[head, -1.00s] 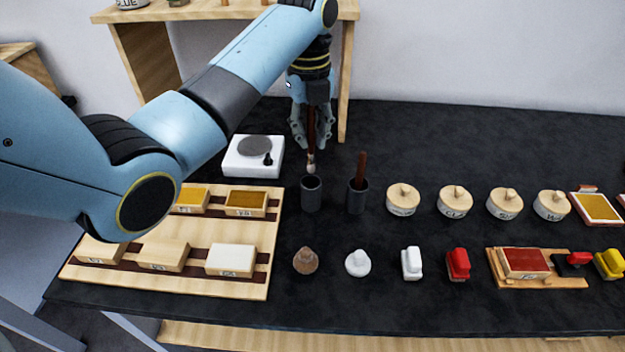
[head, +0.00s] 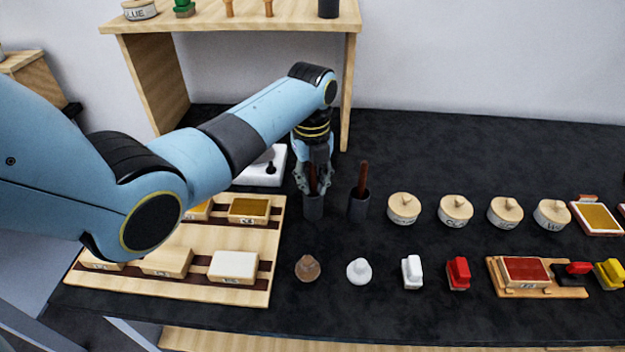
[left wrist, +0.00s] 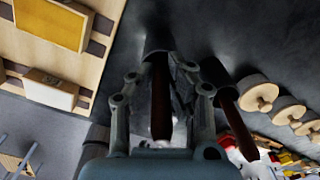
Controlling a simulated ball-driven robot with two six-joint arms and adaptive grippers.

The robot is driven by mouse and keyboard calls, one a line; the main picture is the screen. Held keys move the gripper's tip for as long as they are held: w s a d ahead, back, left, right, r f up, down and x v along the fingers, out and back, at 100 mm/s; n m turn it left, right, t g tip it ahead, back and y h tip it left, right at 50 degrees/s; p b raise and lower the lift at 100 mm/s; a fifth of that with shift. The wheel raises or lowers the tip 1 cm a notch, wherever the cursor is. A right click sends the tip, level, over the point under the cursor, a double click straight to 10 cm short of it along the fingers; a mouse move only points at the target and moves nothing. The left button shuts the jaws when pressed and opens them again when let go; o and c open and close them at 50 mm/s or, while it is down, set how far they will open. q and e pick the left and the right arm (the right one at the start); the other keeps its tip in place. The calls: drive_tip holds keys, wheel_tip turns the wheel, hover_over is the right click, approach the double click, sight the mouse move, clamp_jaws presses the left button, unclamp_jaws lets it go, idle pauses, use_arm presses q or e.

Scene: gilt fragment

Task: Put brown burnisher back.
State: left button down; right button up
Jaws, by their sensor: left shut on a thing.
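My left gripper (head: 313,184) is shut on the brown burnisher (head: 313,177), a dark reddish-brown handle held upright. The burnisher's lower end is inside the left grey cup (head: 313,207), hidden by its wall. In the left wrist view the burnisher (left wrist: 160,105) stands between the two fingers and its far end goes into the cup (left wrist: 158,42). A second grey cup (head: 358,208) stands just to the right, holding another brown handle (head: 362,178). My right gripper is not in view.
Several round lidded wooden pots (head: 404,208) stand in a row to the right. A wooden tray (head: 190,288) with blocks lies to the left, and a white device (head: 262,170) sits behind it. Small stoppers and red and white items line the front. The back right of the black table is clear.

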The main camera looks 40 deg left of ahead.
use_arm(q)
drive_tip(key=c, duration=1.5)
unclamp_jaws()
drive_tip(key=shift+o, duration=1.1)
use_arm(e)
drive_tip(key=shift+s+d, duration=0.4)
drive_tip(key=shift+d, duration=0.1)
use_arm(q)
wheel_tip(320, 180, up, 11)
drive_tip(key=shift+r, duration=0.6)
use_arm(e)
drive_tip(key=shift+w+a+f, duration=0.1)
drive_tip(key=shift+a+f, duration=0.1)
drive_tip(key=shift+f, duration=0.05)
use_arm(q)
drive_tip(key=shift+s, duration=0.1)
